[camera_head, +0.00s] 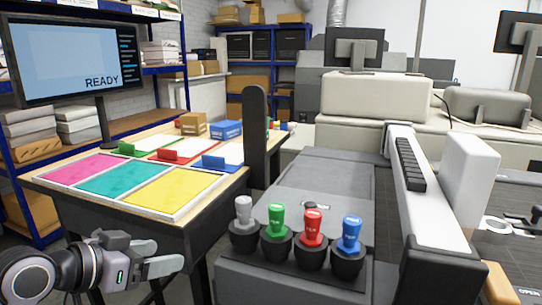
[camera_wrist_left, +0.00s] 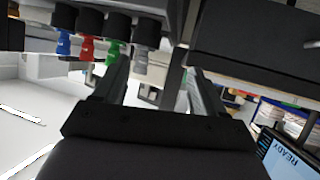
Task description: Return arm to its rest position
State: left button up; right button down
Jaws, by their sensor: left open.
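My left gripper (camera_head: 160,255) comes in at the lower left of the head view, low in front of the table, pointing right. Its two fingers are apart with nothing between them. In the left wrist view the open fingers (camera_wrist_left: 160,95) frame only background. My right gripper is not in view.
A worktable (camera_head: 190,222) with pink, teal and yellow panels stands behind my left gripper. A grey machine to the right carries grey, green (camera_head: 277,220), red (camera_head: 313,227) and blue (camera_head: 351,235) handled tools in black holders. A monitor (camera_head: 70,60) reads READY.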

pick_arm(q)
jog(key=s+a+f+n+y, duration=0.1)
jog(key=s+f+n+y, duration=0.1)
jog(key=f, duration=0.8)
jog(key=s+f+n+y, duration=0.2)
jog(key=s+f, duration=0.1)
jog(key=f, duration=0.6)
jog(key=s+d+f+y, duration=0.1)
jog(key=s+f, duration=1.2)
jog(key=s, duration=0.2)
jog(key=shift+s+f, duration=0.15)
jog(key=shift+f, duration=0.2)
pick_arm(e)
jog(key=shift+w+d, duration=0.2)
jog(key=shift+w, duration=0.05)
